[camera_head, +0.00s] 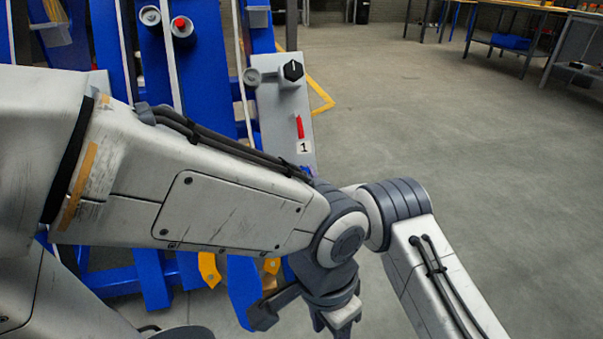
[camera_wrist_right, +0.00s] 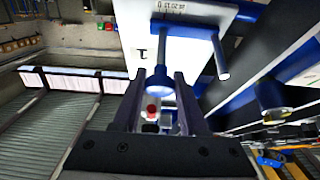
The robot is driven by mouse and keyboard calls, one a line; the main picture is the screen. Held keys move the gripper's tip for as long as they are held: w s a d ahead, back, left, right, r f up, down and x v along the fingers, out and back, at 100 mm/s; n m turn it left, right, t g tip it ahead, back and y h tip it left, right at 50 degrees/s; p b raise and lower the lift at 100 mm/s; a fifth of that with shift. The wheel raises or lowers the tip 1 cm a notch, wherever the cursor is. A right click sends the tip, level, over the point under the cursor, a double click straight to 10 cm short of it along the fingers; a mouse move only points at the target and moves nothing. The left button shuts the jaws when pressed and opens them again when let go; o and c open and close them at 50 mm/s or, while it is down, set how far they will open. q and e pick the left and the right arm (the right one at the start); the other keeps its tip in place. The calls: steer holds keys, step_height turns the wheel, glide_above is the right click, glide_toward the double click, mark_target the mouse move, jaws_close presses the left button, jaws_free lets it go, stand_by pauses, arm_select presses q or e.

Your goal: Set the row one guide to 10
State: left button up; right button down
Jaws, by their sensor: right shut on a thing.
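The row one plate is grey with a label 1 (camera_head: 303,147) and a red mark (camera_head: 299,127) in the head view. In the right wrist view the pale plate (camera_wrist_right: 125,30) bears the label 1 and a small printed scale (camera_wrist_right: 170,8) at the top edge. A rod with a blue knob (camera_wrist_right: 160,84) stands out from it. My right gripper (camera_wrist_right: 160,76) is shut on this knob, one dark finger on each side. The setting on the scale is not readable.
A black dial (camera_head: 293,70) sits at the top of the row one plate. A second grey rod (camera_wrist_right: 222,72) stands beside the knob. Blue chassis beams (camera_head: 190,60) fill the left. The floor (camera_head: 450,130) to the right is open, with workbenches (camera_head: 505,45) at the back.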

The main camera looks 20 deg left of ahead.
steer(key=shift+c, duration=2.3)
jaws_free()
steer(key=shift+s+d+r+p, duration=0.1)
steer(key=shift+s+d+p, duration=0.1)
steer(key=shift+s+p, duration=0.25)
steer(key=p+v, duration=0.3)
steer(key=v, duration=0.6)
steer(key=shift+s+d+p, duration=0.15)
steer(key=shift+d+p, duration=0.05)
steer(key=shift+p, duration=0.2)
